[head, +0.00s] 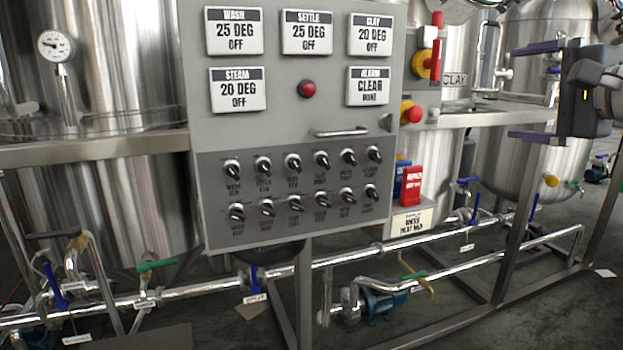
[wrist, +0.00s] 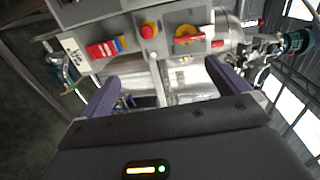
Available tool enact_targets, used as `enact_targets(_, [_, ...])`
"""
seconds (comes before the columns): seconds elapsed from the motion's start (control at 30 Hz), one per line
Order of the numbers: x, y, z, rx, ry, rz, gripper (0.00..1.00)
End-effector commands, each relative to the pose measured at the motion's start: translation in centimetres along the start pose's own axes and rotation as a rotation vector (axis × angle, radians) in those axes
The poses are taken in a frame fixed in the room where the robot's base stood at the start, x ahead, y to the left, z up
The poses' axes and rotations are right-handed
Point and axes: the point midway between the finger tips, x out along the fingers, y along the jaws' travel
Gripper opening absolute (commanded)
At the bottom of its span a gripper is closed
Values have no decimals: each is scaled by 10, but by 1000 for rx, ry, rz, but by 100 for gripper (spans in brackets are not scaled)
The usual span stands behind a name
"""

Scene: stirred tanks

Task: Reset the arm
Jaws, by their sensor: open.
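My gripper (head: 513,92) is at the right of the head view, in front of a steel tank. Its two purple fingers are spread wide apart, pointing left, with nothing between them. In the wrist view the same gripper (wrist: 165,85) shows both fingers apart and empty. Beyond the fingers there are a red button (wrist: 148,31), a red and yellow rotary switch (wrist: 188,36) and red and blue boxes (wrist: 105,48). My gripper appears clear of the panel and tanks.
A grey control panel (head: 290,140) with displays and several knobs stands in the centre. Steel tanks (head: 95,80) stand behind it. Pipes with coloured valve handles (head: 155,265) and a blue pump (head: 382,300) run low in front. Some dark floor at the bottom is bare.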

Motion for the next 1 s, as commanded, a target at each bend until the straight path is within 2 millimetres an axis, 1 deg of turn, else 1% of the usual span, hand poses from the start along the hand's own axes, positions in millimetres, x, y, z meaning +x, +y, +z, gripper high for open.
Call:
enact_targets(0.03, [3, 9, 9, -9, -9, 25, 100])
enact_targets(0.17, [11, 38, 31, -48, -28, 109, 100])
enact_targets(0.27, [16, 65, 52, -91, -51, 188, 100])
enact_targets(0.37, [19, 100, 78, -156, -82, 284, 100])
enact_targets(0.47, [18, 146, 113, -259, -132, 402, 100])
enact_targets(0.5, [15, 168, 129, -318, -158, 458, 100])
enact_targets(0.57, [8, 206, 154, -424, -205, 548, 100])
enact_targets(0.6, [1, 232, 170, -505, -239, 607, 100])
enact_targets(0.67, [-11, 269, 190, -633, -289, 689, 100])
enact_targets(0.7, [-20, 292, 201, -719, -321, 737, 100])
enact_targets(0.8, [-41, 340, 219, -926, -396, 835, 100])
enact_targets(0.9, [-58, 374, 227, -1088, -450, 898, 100])
enact_targets(1.0, [-67, 392, 230, -1180, -478, 929, 100])
